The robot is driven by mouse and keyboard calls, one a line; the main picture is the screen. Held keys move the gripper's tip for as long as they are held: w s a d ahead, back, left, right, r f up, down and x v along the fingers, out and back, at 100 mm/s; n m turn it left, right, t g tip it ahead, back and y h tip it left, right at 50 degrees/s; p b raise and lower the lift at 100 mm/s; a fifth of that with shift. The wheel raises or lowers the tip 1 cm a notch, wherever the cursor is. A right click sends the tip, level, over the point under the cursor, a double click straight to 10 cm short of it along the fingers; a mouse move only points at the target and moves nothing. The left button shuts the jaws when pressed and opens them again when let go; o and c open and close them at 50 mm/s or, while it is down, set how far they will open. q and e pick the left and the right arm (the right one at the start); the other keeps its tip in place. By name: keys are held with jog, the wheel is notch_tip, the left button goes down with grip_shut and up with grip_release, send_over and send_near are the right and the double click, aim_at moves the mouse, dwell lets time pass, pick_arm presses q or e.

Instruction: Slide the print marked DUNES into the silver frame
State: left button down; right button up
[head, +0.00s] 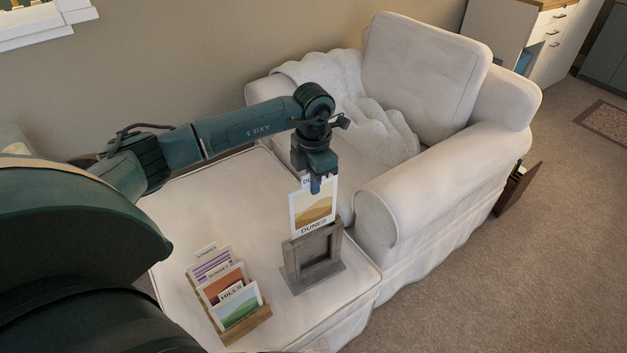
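The DUNES print (312,212) is a white card with a tan dune picture, held upright and slightly tilted. My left gripper (316,186) is shut on its upper part from above. The silver frame (312,262) looks grey and stands upright on its base on the white upholstered ottoman, with a dark opening. The print's lower edge is at the frame's top edge; I cannot tell whether it is in the slot or just above or in front of it. My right gripper is not in view.
A wooden rack (246,326) with several other prints, one marked HILLS (239,306), stands on the ottoman (205,207) left of the frame. A white armchair (424,75) with a knitted throw (340,88) is close behind and right. Bare ottoman top lies behind the rack.

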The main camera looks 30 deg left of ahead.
pick_arm(q)
jog(key=shift+f+b, duration=0.4)
jog(key=shift+f, duration=0.1)
dwell(0.8)
jog(key=shift+f+b, duration=0.6)
jog(key=shift+f, duration=0.35)
jog(key=shift+f+b, duration=2)
jog(key=shift+f, duration=0.7)
